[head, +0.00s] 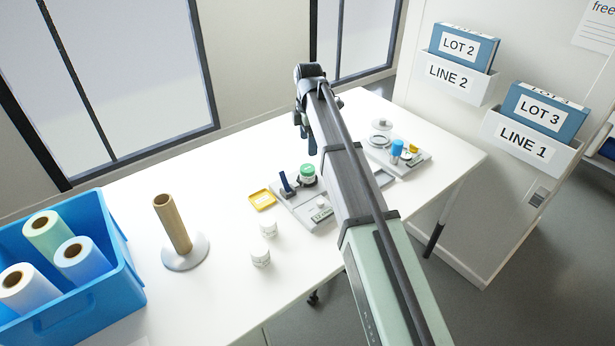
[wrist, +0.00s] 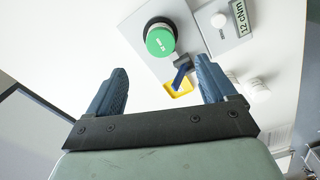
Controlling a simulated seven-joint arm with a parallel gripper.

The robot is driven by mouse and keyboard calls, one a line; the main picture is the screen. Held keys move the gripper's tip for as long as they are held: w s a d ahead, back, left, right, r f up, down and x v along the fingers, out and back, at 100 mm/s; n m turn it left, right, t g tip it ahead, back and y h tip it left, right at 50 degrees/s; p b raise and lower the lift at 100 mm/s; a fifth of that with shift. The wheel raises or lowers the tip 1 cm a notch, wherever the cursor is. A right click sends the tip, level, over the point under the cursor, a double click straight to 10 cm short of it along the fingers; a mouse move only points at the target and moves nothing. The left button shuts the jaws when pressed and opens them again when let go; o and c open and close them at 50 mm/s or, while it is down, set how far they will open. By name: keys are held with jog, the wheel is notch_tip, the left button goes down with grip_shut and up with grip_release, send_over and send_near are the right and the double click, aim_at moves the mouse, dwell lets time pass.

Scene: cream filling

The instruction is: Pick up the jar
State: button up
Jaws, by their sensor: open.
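A jar with a green lid (head: 308,170) and a whitish body stands on a grey station on the white table. Its round green top also shows in the wrist view (wrist: 160,41), seated in a dark ring. Two white jars stand near the table's front edge, one farther back (head: 268,228) and one nearer (head: 260,258). My gripper (wrist: 161,67) is open and empty, with its dark blue fingers spread wide. In the wrist view the green lid lies beyond the fingertips, roughly in line with the gap. My arm hides part of the station in the head view.
A blue upright part (head: 287,185) stands beside the green-lidded jar, with a yellow tray (head: 262,199) to its left. A cardboard tube on a stand (head: 172,224) and a blue crate of rolls (head: 128,285) are at left. Another grey station (head: 420,160) is at right.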

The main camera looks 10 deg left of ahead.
aim_at(308, 168)
notch_tip(308, 168, down, 7)
jog(key=shift+f, duration=0.2)
jog(key=shift+s+a+f, duration=0.1)
jog(key=shift+a+f, duration=0.05)
jog(key=shift+f, duration=2.5)
jog(key=shift+c, duration=0.3)
jog(key=c, duration=1.1)
jog(key=shift+r, duration=0.1)
